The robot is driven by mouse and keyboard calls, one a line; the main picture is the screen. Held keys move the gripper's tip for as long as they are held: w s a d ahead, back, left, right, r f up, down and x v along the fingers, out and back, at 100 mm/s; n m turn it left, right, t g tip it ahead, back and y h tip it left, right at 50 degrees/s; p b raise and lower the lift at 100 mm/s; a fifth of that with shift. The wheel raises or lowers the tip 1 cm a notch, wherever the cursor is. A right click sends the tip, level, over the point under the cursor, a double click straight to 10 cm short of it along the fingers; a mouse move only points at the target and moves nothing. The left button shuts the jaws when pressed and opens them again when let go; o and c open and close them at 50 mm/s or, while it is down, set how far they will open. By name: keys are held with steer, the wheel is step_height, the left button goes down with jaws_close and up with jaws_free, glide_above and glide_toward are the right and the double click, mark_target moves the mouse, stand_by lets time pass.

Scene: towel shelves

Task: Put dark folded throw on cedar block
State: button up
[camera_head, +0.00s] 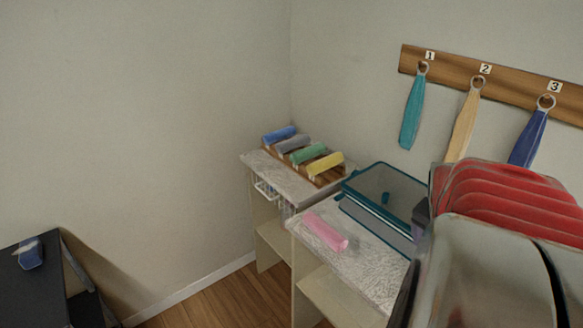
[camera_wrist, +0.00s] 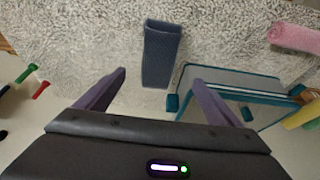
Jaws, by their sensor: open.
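A dark blue-grey folded throw (camera_wrist: 162,54) lies on the speckled pale counter top (camera_wrist: 90,55) in the wrist view. My gripper (camera_wrist: 158,77) is open and empty. Its two purple-grey fingers point towards the throw, and the throw's near end shows between the fingertips. I cannot tell how high the fingers are above the counter. In the head view the throw is hidden, likely behind my arm at the right. I cannot make out a separate cedar block; a brown wooden rack (camera_head: 330,177) under several rolled towels is the nearest wooden thing.
A pink roll (camera_head: 325,231) lies on the front counter (camera_head: 375,265), beside a teal-edged clear box (camera_head: 385,190). The rack's rolls are blue, grey, green and yellow. Numbered hooks with hanging straps are on the wall board (camera_head: 460,72). A black cabinet (camera_head: 35,290) with a blue item stands left.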

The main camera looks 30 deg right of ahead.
steer(key=x, duration=0.8)
steer(key=shift+w+d+f, duration=0.1)
steer(key=shift+f, duration=0.15)
steer(key=shift+f, duration=0.1)
steer(key=shift+d+x, duration=0.2)
steer(key=shift+x, duration=2.3)
steer(key=c, duration=1.2)
